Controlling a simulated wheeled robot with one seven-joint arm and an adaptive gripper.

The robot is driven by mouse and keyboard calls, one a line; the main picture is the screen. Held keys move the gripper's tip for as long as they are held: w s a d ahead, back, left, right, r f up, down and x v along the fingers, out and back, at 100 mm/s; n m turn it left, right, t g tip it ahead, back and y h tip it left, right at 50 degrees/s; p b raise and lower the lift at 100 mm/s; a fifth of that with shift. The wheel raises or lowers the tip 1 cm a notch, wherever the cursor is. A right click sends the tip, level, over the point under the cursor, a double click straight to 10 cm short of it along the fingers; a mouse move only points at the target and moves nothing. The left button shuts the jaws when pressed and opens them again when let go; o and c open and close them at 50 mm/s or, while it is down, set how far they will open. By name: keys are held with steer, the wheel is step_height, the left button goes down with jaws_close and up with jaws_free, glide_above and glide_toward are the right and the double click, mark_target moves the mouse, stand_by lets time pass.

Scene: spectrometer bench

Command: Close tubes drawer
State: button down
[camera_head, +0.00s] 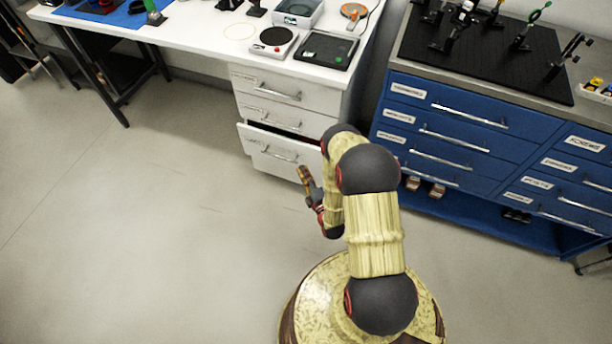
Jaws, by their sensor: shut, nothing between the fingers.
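A white drawer unit stands under the white bench, with several drawers stacked in it. Its lowest visible drawer (272,153) is pulled out a little, with a dark gap along its top edge. The drawers above it (272,115) look shut. The labels are too small to read, so I cannot tell which one is the tubes drawer. My gripper (303,172) is shut and empty. In the picture it is just right of the open drawer's handle, in front of the drawer's right part. I cannot tell whether it touches the drawer front. My arm hides the unit's lower right side.
A blue cabinet (455,125) with several shut drawers stands to the right, optical mounts on its dark top. The white bench (200,30) carries a hot plate (273,39) and a scale (325,51). The floor (140,220) at left is clear.

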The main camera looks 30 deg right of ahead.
mark_target(306, 144)
steer(key=shift+w+d+b, duration=0.55)
steer(key=shift+w+d, duration=0.1)
steer(key=shift+w, duration=0.75)
steer(key=shift+w+d+b, duration=0.55)
steer(key=shift+w+d, duration=0.1)
steer(key=shift+w, duration=0.75)
steer(key=shift+w+d+b, duration=0.55)
steer(key=shift+w+d, duration=0.1)
steer(key=shift+w, duration=0.75)
steer(key=shift+w+d, duration=0.8)
steer(key=shift+d, duration=0.25)
steer(key=shift+w+d, duration=0.8)
steer(key=shift+d, duration=0.25)
steer(key=shift+r, duration=0.1)
